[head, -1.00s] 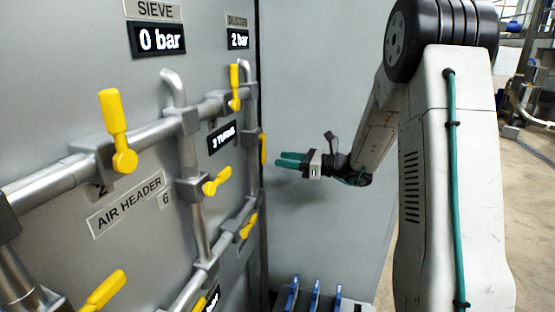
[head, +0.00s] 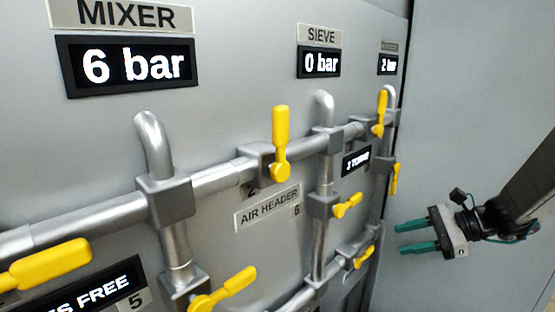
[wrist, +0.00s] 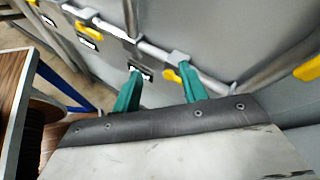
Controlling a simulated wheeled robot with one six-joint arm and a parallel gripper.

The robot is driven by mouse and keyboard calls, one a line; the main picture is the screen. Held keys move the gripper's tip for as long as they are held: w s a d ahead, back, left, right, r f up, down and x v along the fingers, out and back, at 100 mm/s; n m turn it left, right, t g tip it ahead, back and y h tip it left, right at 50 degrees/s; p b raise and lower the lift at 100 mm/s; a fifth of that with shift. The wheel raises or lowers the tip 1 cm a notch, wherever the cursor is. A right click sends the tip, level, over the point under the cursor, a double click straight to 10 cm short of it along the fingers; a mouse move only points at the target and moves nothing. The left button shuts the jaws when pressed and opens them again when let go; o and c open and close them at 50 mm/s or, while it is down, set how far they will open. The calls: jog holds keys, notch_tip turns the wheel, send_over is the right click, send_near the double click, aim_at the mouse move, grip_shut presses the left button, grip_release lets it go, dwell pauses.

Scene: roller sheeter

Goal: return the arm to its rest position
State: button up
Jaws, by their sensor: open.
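My gripper (head: 418,236) is at the right of the head view, with its two green fingers apart and nothing between them. The fingers point left toward the pipe panel (head: 240,60) and appear clear of it. In the wrist view my gripper (wrist: 158,82) also shows two separate green fingers, with the panel's pipes and yellow handles beyond them. My dark forearm runs off the right edge of the head view; the rest of the arm is out of that view.
The panel carries grey pipes (head: 105,225) with several yellow valve handles (head: 280,145) jutting out. Displays read 6 bar (head: 130,66), 0 bar (head: 320,62) and 2 bar. A brown wooden-looking surface (wrist: 14,85) stands left in the wrist view. Plain grey wall lies right of the panel.

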jog(key=s+a+r+n+g+h, duration=0.1)
jog(key=s+n+h, duration=0.5)
jog(key=s, duration=0.7)
jog(key=s+a+r+n+g+h, duration=0.1)
jog(key=s+a+r+n+h, duration=0.2)
jog(key=s+r+n+h, duration=0.3)
jog(key=shift+s+n+g, duration=0.3)
jog(key=shift+s+n, duration=2.4)
jog(key=shift+s, duration=0.7)
